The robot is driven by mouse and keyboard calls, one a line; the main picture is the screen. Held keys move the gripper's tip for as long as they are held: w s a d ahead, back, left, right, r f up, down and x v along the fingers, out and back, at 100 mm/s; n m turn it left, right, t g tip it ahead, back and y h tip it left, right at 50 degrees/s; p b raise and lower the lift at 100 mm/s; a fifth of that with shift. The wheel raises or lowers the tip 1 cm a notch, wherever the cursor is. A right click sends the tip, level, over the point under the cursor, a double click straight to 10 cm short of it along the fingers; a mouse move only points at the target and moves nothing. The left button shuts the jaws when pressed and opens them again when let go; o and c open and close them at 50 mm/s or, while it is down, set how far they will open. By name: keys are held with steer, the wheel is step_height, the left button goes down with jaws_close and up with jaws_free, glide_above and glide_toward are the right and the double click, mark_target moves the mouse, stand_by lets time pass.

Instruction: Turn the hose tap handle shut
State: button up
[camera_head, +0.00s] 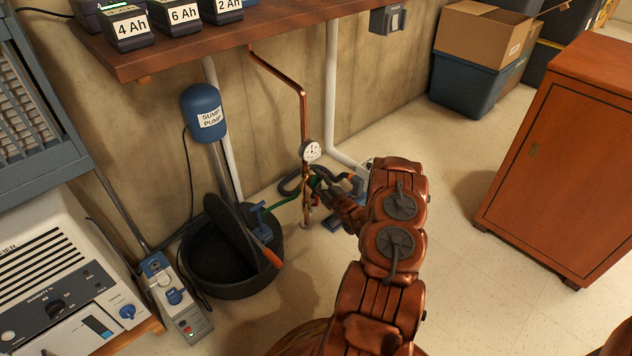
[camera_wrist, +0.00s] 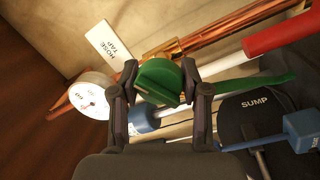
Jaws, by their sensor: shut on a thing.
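The green hose tap handle (camera_wrist: 158,82) sits between the two dark fingers of my gripper (camera_wrist: 160,74) in the wrist view. The fingers close on it from both sides, and part of it is hidden by them. A white tag reading HOSE TAP (camera_wrist: 108,45) is beside it. In the head view my gripper (camera_head: 321,184) is at the foot of the copper pipe, below the round gauge (camera_head: 310,151). Only a little green of the tap shows there, so the handle's angle is hard to tell.
A black sump basin (camera_head: 232,285) with a raised lid stands left of the tap, an orange-red grip (camera_head: 266,250) at its rim.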

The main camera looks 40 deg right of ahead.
steer(key=n, duration=0.3)
steer(key=n+y, duration=0.1)
steer(key=n, duration=0.3)
steer(key=shift+r+t, duration=0.1)
steer(key=shift+t, duration=0.3)
steer(key=n+y+p, duration=0.1)
steer(key=n+p, duration=0.1)
steer(key=n, duration=0.2)
steer(key=shift+r+n+p, duration=0.1)
steer(key=shift+n+p, duration=0.2)
steer(key=shift+p, duration=0.05)
steer(key=shift+n+p, duration=0.8)
steer(key=shift+n, duration=0.3)
steer(key=shift+f, duration=0.2)
steer(key=o, duration=1.1)
steer(key=shift+o, duration=0.2)
steer(key=s+f, duration=0.1)
steer(key=s, duration=1.1)
steer(key=shift+f, duration=0.25)
steer(key=shift+a, duration=0.15)
